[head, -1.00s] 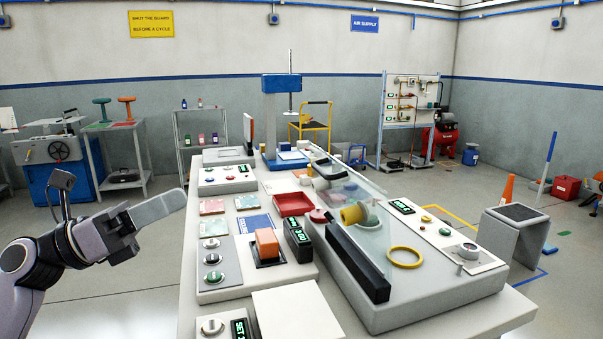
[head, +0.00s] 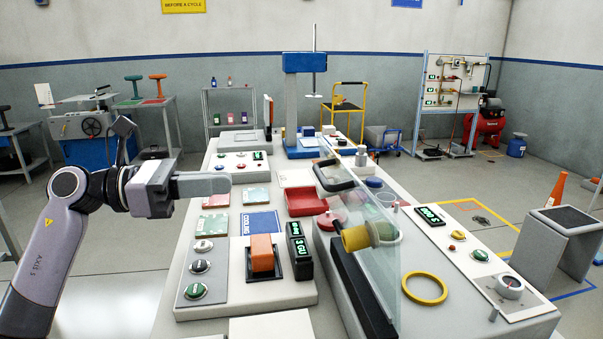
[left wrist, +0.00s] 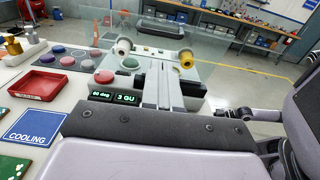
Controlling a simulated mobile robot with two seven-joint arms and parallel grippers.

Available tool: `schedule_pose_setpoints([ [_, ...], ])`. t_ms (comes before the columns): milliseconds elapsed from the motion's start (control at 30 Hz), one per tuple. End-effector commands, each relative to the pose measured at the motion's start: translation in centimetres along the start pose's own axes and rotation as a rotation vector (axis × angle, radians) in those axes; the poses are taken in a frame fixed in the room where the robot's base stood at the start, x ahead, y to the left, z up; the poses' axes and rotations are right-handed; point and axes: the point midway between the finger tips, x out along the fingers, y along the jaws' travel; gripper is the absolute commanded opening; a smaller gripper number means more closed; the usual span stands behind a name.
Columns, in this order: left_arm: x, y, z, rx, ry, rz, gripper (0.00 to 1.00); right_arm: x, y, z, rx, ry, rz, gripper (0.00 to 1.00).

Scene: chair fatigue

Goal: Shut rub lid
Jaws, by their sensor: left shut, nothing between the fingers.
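The clear rub lid (head: 378,268) stands tilted up, open, over the grey rub unit (head: 450,310). A black handle (head: 338,187) is on its upper part. My right gripper is not in view.
An orange block (head: 262,252) and small displays (head: 299,247) stand left of the unit. A red tray (head: 306,203) lies behind them. A blue-topped press (head: 304,63) rises at the back. A yellow ring (head: 425,288) lies on the unit. Floor left of the bench is open.

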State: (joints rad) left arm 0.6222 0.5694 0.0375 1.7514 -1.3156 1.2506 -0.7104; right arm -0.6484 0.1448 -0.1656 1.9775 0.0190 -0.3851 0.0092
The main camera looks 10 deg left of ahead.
Motion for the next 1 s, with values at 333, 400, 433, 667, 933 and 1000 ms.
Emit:
schedule_pose_setpoints([
  [333,7.2,-0.1,0.5,-0.001,-0.005,-0.004,0.0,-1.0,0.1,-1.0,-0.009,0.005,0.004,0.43],
  [400,8.6,-0.1,0.4,-0.002,-0.005,-0.004,0.0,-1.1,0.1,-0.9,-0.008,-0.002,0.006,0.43],
  [433,9.1,-0.1,0.4,-0.001,-0.003,-0.004,0.0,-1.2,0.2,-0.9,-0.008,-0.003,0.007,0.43],
  [667,11.8,-0.1,0.2,-0.001,-0.002,-0.002,0.0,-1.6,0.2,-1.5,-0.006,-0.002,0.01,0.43],
  [933,12.7,0.0,0.1,0.0,-0.001,0.0,0.0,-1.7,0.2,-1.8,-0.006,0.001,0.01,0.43],
  [1000,12.6,0.0,0.1,0.0,-0.001,0.0,0.0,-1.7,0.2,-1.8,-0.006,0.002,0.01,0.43],
])
